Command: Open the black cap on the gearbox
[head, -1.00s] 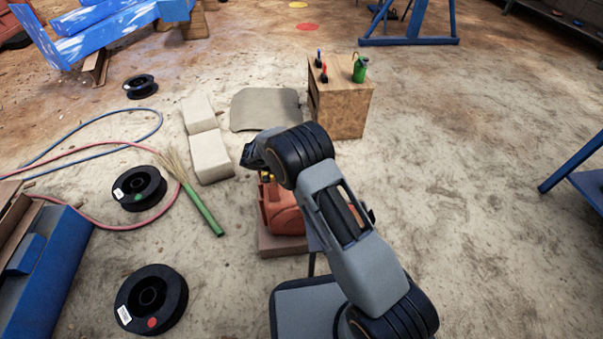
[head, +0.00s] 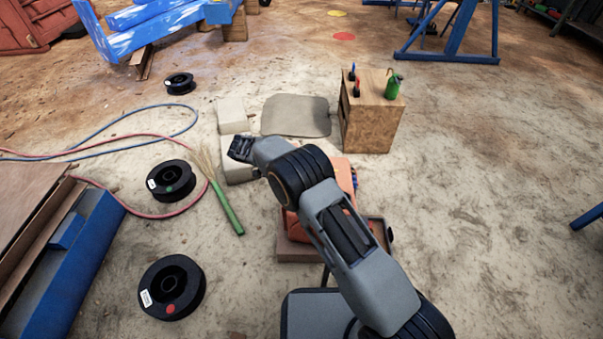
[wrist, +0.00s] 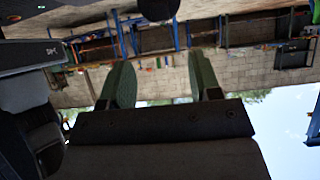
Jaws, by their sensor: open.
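The orange gearbox (head: 344,176) sits on a brown base (head: 296,250) in the head view, largely hidden behind my arm. I cannot make out its black cap in either view. My gripper end (head: 242,149) is up and to the left of the gearbox, apart from it in the picture, with the fingers not clear there. In the wrist view my gripper (wrist: 158,62) is open, its two green-grey fingers wide apart with nothing between them. That view looks out over the yard upside down and does not show the gearbox.
A wooden box (head: 372,118) with a green bottle (head: 393,86) and small tools stands behind the gearbox. Pale blocks (head: 232,115) and a green-handled broom (head: 226,208) lie to the left. Black spools (head: 172,288) and hoses lie farther left.

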